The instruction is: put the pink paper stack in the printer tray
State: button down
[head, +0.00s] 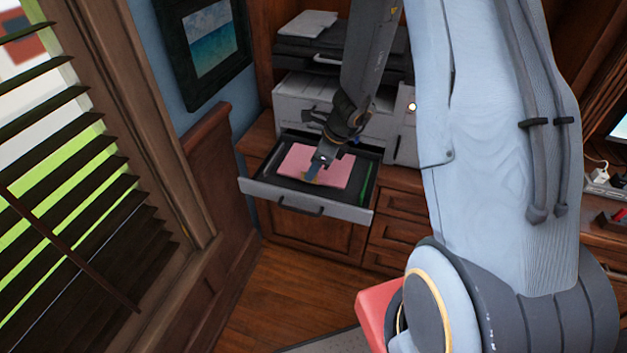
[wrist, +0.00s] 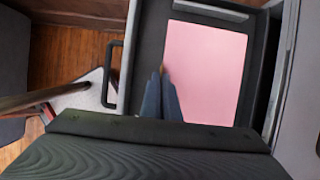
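The pink paper stack (head: 330,170) lies inside the pulled-out printer tray (head: 362,213), a dark drawer with a light grey front and a handle. It looks roughly flat. In the wrist view the pink stack (wrist: 207,75) fills much of the dark tray floor (wrist: 149,45). My gripper (head: 311,178) reaches down over the near part of the stack. In the wrist view my gripper's fingertips (wrist: 160,72) are close together at the stack's left edge, with no paper visible between them. Whether they touch the stack cannot be told.
The grey and white printer (head: 303,99) stands behind the tray on a wooden cabinet (head: 312,230). A wall and slatted blinds (head: 70,190) are at left. Floor (head: 275,290) is open in front of the cabinet. The tray handle (wrist: 111,75) sticks out at its front.

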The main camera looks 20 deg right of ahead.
jog(key=shift+f, duration=1.8)
jog(key=shift+f, duration=0.15)
jog(key=c, duration=2)
grip_release()
jog(key=shift+c, duration=0.2)
jog(key=shift+r, duration=0.3)
jog(key=v, duration=1.1)
jog(key=s+a+r+n+h, duration=0.1)
jog(key=s+r+n, duration=0.2)
jog(key=s+n, duration=0.2)
jog(key=s+a+r+n+h, duration=0.1)
jog(key=s+r+n, duration=0.2)
jog(key=n, duration=0.8)
jog(key=s+a+r+n+g+h, duration=0.1)
jog(key=s+r+n, duration=0.2)
jog(key=s+n, duration=0.3)
jog(key=n, duration=0.3)
jog(key=shift+s+a+r+h, duration=0.3)
jog(key=shift+s+r+h, duration=0.05)
jog(key=shift+s+h, duration=0.05)
